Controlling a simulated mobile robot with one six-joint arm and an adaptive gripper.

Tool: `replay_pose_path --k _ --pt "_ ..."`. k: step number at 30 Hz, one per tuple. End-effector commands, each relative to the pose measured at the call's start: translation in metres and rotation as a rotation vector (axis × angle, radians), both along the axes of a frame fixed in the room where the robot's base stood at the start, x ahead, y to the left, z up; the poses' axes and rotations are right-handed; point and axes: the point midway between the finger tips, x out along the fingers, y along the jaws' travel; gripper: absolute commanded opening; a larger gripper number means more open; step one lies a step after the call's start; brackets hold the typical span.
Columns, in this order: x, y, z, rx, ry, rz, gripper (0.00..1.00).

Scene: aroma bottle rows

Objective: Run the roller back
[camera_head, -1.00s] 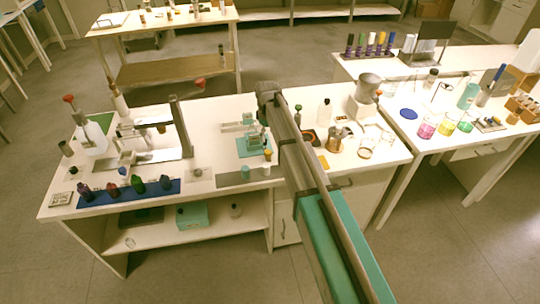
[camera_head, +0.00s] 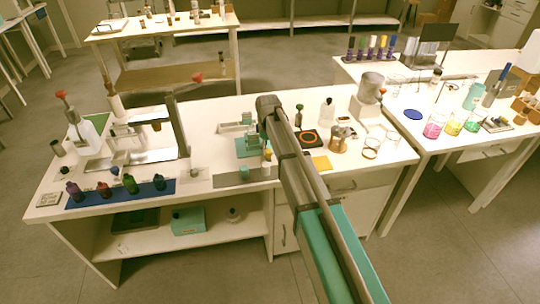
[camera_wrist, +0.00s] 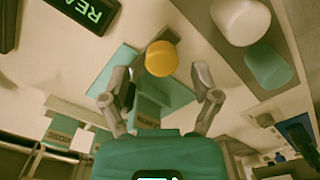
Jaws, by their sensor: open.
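My gripper (camera_wrist: 162,103) is open in the wrist view, one finger on each side of the picture's middle, with nothing held between them. A yellow round-ended piece (camera_wrist: 161,58) shows just beyond and between the fingertips. It also shows in the head view (camera_head: 267,155), beside my arm. A teal plate (camera_wrist: 105,82) lies behind it in the wrist view; a teal stand (camera_head: 246,148) shows in the head view. I cannot tell for certain which part is the roller. In the head view my arm partly covers this spot, and my gripper is not clear there.
Several dark-capped bottles stand on a blue mat (camera_head: 85,201) at the front left. A grey strip (camera_head: 230,180) lies near the table's front edge. An orange card (camera_head: 321,163) and a coffee-pot-like vessel (camera_head: 340,136) are to the right of my arm.

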Motion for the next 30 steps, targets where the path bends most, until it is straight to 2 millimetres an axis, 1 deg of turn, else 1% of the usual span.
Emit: replay_pose_path --k 1,7,21,22,23,24,26,30 --pt "0.000 0.000 -0.007 0.000 0.000 0.000 0.79" --pt "0.000 0.000 -0.016 0.000 0.000 0.000 0.79" --pt "0.000 0.000 -0.018 0.000 0.000 0.000 0.79" --pt "0.000 0.000 -0.018 0.000 0.000 0.000 0.77" --pt "0.000 0.000 -0.018 0.000 0.000 0.000 0.72" --pt "0.000 0.000 -0.018 0.000 0.000 0.000 0.64" --pt "0.000 0.000 -0.018 0.000 0.000 0.000 0.53" --pt "0.000 0.000 -0.018 0.000 0.000 0.000 0.27"
